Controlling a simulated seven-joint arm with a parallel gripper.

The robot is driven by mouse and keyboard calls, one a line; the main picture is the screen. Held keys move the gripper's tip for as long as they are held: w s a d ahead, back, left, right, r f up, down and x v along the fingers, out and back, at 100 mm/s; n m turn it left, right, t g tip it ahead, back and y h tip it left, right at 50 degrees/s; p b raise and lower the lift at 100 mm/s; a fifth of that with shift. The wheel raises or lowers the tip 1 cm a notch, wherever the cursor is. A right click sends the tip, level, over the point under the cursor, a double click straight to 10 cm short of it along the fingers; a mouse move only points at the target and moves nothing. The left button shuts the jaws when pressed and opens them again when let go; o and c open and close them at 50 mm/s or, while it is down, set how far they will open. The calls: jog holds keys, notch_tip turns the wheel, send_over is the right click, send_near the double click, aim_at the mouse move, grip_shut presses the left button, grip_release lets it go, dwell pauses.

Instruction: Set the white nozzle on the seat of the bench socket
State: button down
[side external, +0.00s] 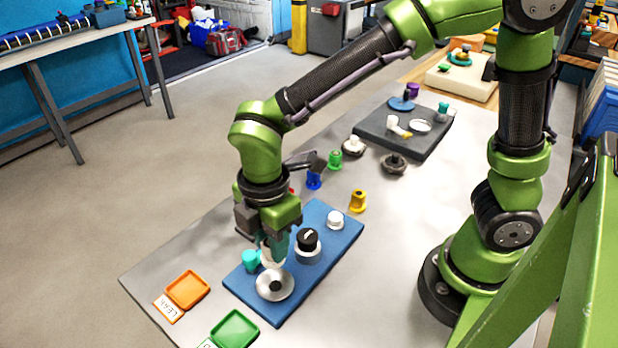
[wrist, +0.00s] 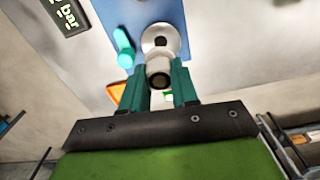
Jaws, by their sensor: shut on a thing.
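My gripper (side external: 272,250) points down over the near end of the blue board, with its teal fingers shut on the white nozzle (wrist: 159,74). In the side view the nozzle is mostly hidden by the fingers; only a pale part shows at their tips. The bench socket (side external: 275,285) is a silver round dish with a dark centre, fixed on the blue board. It also shows in the wrist view (wrist: 178,38), just beyond the nozzle. The nozzle's tip is close to the socket's far rim in the side view. I cannot tell whether they touch.
The blue board (side external: 322,262) also bears a teal piece (side external: 251,259) close beside the socket, a black knob (side external: 307,239) and a white cap (side external: 336,218). Orange (side external: 188,289) and green (side external: 235,329) trays lie nearby. Several coloured fittings and a dark grey board (side external: 385,134) stand farther back.

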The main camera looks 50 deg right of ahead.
jog(key=shift+a+n, duration=0.3)
jog(key=shift+n, duration=0.1)
jog(key=shift+d+f, duration=0.1)
jog(key=shift+f, duration=3.25)
jog(key=shift+f, duration=0.55)
jog(key=c, duration=0.8)
grip_release()
